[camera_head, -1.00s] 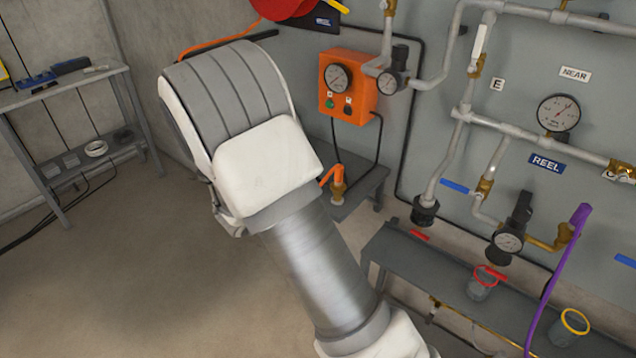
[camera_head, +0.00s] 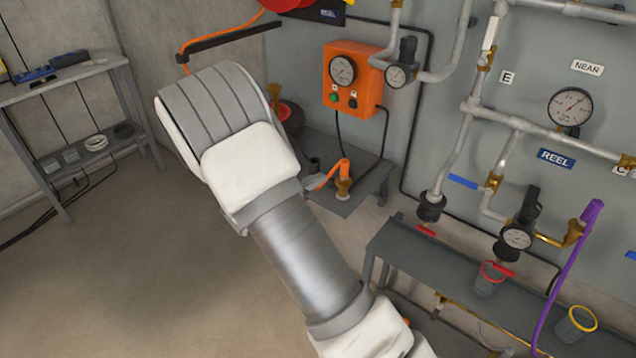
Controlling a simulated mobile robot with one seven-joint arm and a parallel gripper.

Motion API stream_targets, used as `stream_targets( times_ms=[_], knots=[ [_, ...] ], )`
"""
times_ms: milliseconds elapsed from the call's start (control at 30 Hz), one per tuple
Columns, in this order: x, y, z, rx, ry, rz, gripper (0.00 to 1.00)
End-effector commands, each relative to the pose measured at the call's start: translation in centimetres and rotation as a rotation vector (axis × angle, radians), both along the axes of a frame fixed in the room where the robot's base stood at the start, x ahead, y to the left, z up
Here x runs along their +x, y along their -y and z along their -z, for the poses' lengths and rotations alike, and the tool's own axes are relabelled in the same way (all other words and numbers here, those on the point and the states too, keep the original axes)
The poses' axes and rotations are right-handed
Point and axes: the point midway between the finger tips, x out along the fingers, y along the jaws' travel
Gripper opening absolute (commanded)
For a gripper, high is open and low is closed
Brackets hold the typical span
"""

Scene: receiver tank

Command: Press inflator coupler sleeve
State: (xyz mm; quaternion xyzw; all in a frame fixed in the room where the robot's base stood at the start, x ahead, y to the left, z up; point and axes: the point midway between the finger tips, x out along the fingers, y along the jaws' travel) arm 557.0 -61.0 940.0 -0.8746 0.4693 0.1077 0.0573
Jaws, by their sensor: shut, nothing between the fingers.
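I cannot single out an inflator coupler sleeve for certain. A brass fitting with an orange lever or hose end (camera_head: 343,183) stands on the low grey stand below the orange control box (camera_head: 352,77). My arm's thick white and grey links (camera_head: 235,140) fill the middle and hide part of that stand and the wall behind. My gripper is not in view, so its place relative to any coupler does not show.
A grey bench (camera_head: 450,262) along the wall carries a red-rimmed cup (camera_head: 490,278) and a yellow-rimmed cup (camera_head: 575,328). A purple hose (camera_head: 565,275) hangs at right. A shelf (camera_head: 70,80) stands at left. Pipes and gauges cover the wall. Floor at lower left is clear.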

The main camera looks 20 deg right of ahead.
Motion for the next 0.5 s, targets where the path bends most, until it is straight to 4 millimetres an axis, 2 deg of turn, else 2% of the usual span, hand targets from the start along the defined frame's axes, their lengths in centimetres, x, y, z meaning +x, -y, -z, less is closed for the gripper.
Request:
stream_targets(
  times_ms=[100, 333, 500],
  knots=[
    [1.3, 2.3, 0.7, -0.001, 0.000, 0.005, 0.00],
    [4.0, 6.2, 1.9, 0.000, 0.000, 0.004, 0.00],
    [4.0, 6.1, 4.6, -0.001, -0.003, -0.001, 0.00]
  ],
)
